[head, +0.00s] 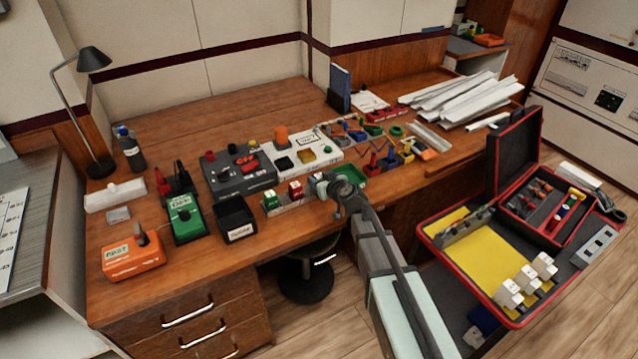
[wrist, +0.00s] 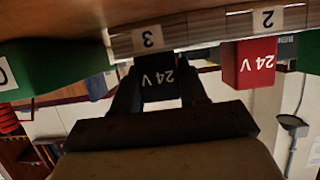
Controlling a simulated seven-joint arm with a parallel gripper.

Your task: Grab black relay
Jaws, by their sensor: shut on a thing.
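In the wrist view, which appears upside down, the black relay (wrist: 160,78) marked "24 V" sits between the two dark fingers of my gripper (wrist: 160,92). My gripper is shut on it. The relay meets the grey rail (wrist: 190,38) beside the label "3"; I cannot tell whether it is fully seated. A red relay (wrist: 256,64) marked "24 V" is on the rail near the label "2". In the head view my arm reaches the right end of the rail (head: 292,204), and the black relay cannot be made out there.
A green block (wrist: 50,65) is left of the relay in the wrist view. In the head view, a black open bin (head: 235,221), a green meter (head: 186,217) and an orange box (head: 133,257) stand left of the rail. An open toolcase (head: 432,232) is at the right.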

